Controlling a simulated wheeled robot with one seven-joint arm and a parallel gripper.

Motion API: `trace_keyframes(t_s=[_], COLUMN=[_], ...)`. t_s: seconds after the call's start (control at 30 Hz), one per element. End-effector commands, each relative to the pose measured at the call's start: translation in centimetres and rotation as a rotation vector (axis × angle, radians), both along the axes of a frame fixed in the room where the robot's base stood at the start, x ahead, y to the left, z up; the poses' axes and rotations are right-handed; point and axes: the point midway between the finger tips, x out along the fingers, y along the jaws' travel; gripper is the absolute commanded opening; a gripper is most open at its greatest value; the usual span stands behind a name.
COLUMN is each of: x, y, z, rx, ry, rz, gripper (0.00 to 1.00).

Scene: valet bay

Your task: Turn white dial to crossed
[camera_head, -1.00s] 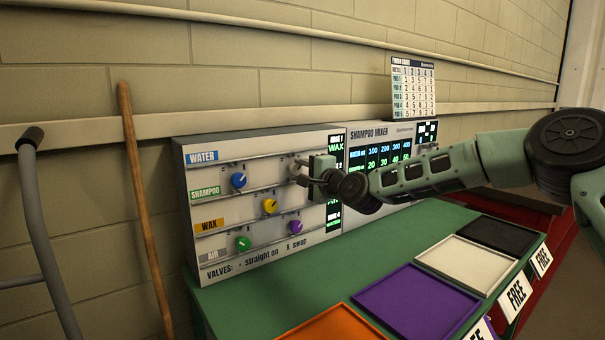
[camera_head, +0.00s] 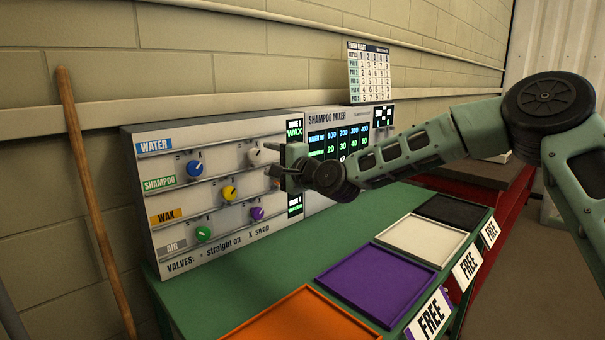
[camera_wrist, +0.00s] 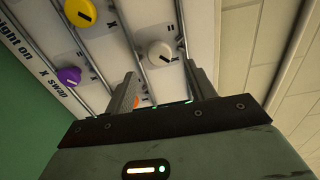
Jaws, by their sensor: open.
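The white dial (camera_head: 254,156) is on the upper right of the valve panel (camera_head: 148,205). My gripper (camera_head: 276,165) is open just to its right, fingers toward the panel. In the wrist view the white dial (camera_wrist: 160,53) lies just beyond the fingertips (camera_wrist: 159,70), roughly between their lines, with nothing gripped. A dark pointer line shows on its face, slanted in the picture. An "=" mark is printed near it. I cannot tell for sure which mark the pointer faces.
Blue (camera_head: 195,167), yellow (camera_head: 230,193), purple (camera_head: 257,213) and green (camera_head: 203,233) dials sit close by. An orange part (camera_wrist: 135,102) shows between my fingers. The shampoo mixer (camera_head: 322,118) adjoins on the right. Trays (camera_head: 372,282) line the green bench; a wooden pole (camera_head: 95,200) leans left.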

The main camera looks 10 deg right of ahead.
Motion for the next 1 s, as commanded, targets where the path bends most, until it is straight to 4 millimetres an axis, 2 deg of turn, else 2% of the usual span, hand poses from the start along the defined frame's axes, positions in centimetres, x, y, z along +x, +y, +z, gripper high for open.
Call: trace_keyframes(t_s=[0.3, 0.5, 0.7, 1.0], x=[-6.2, -9.0, -10.3, -10.4], y=[-4.3, -6.3, -7.0, -7.1], z=[-0.1, -0.1, -0.1, 0.0], rx=[-0.003, -0.001, -0.001, 0.001], ry=[-0.001, 0.001, 0.001, 0.001], rz=[-0.002, -0.003, -0.001, 0.0], gripper=[0.55, 0.55, 0.55, 0.55])
